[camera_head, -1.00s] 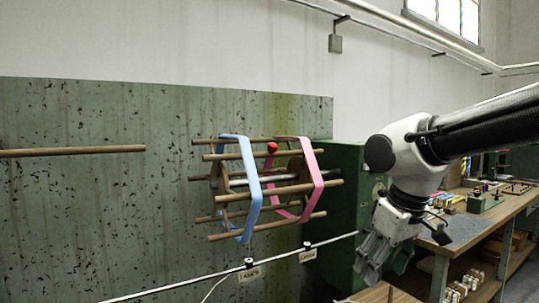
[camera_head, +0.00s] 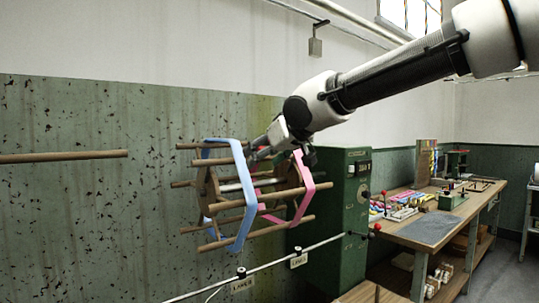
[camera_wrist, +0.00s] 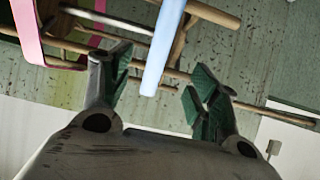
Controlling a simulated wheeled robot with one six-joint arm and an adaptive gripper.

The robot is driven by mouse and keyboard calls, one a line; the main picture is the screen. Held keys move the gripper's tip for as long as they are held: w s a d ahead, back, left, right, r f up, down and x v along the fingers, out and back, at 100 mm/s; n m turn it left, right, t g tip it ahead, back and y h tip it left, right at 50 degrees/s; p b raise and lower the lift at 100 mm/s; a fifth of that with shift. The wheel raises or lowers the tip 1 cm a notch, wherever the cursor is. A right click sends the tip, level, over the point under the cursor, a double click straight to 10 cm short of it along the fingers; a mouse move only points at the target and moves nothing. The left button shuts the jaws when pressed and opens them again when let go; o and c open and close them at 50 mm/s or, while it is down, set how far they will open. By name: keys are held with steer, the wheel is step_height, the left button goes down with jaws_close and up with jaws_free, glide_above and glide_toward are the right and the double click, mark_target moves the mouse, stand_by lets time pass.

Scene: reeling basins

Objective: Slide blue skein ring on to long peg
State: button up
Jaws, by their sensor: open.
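The blue skein ring (camera_head: 251,205) hangs around the wooden bars of a reel (camera_head: 208,189) in the middle of the head view. A pink skein ring (camera_head: 308,184) sits on the same reel, to its right. The long peg (camera_head: 65,157) sticks out from the left edge, bare and level. My gripper (camera_head: 256,146) is at the top of the reel, between the two rings, its tips partly hidden. In the wrist view my gripper (camera_wrist: 160,80) is open, with the blue ring (camera_wrist: 163,45) between its fingers and no clear contact. The pink ring (camera_wrist: 27,30) is at upper left there.
A green cabinet (camera_head: 343,215) stands close behind the reel's right side. A workbench (camera_head: 425,232) with small items is at right. A thin rail (camera_head: 275,267) with labels runs below the reel. Room between peg and reel is clear.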

mark_target(244, 172)
steer(key=shift+x, duration=5.8)
steer(key=shift+f, duration=0.1)
jaws_close()
